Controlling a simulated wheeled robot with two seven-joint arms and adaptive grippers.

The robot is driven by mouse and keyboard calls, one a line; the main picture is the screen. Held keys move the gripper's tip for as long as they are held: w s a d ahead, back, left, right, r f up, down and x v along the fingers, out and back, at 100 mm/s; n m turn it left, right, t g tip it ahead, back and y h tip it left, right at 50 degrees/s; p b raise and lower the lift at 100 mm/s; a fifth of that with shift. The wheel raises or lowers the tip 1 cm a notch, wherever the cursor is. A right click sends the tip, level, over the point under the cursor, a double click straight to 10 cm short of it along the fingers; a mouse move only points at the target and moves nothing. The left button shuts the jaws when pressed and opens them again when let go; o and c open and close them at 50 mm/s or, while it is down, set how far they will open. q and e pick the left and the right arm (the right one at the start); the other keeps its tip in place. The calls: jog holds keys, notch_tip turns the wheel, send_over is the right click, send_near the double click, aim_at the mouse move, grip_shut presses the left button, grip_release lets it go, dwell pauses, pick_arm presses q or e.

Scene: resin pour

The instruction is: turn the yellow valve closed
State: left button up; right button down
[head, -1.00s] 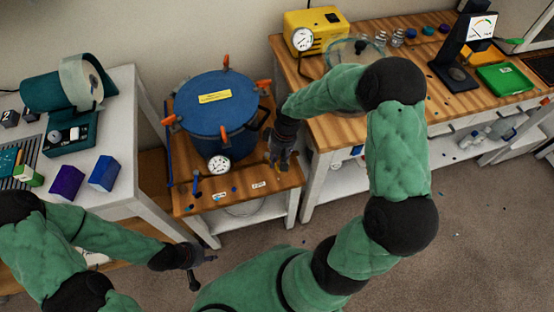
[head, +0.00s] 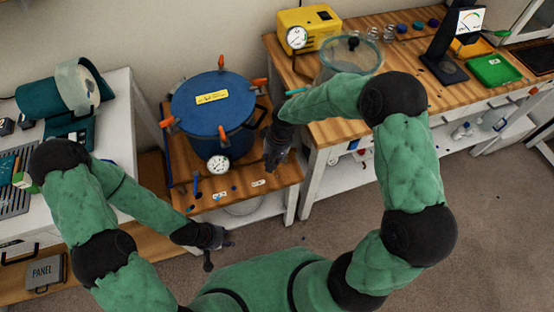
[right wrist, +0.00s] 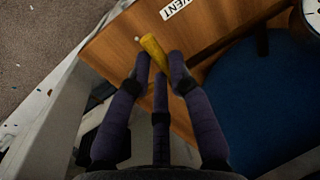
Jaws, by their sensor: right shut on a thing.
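The yellow valve (right wrist: 155,53) shows in the right wrist view as a yellow handle near the board marked VENT. My right gripper (right wrist: 158,68) is shut on it, with the fingers on both sides of the handle. In the head view my right gripper (head: 272,160) is just right of the blue pot (head: 213,110), over the low wooden stand, and the valve is hidden there. My left gripper (head: 219,252) is open and empty, in front of the stand and above the floor, with its fingers spread.
The blue pot has orange clamps and a dial gauge (head: 218,165), and stands on the low wooden stand (head: 185,199). A yellow pump (head: 309,27) and a clear vessel (head: 352,57) are on the right bench. A white table (head: 118,107) is at left. Open floor lies at right.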

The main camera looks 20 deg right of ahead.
jog(key=c, duration=1.1)
grip_release()
jog(key=r, duration=0.4)
jog(key=d+r, duration=0.1)
jog(key=r, duration=0.3)
jog(key=d+r, duration=0.1)
jog(key=r, duration=0.2)
jog(key=shift+d+r, duration=0.15)
jog(key=shift+r, duration=0.25)
jog(key=shift+f, duration=0.1)
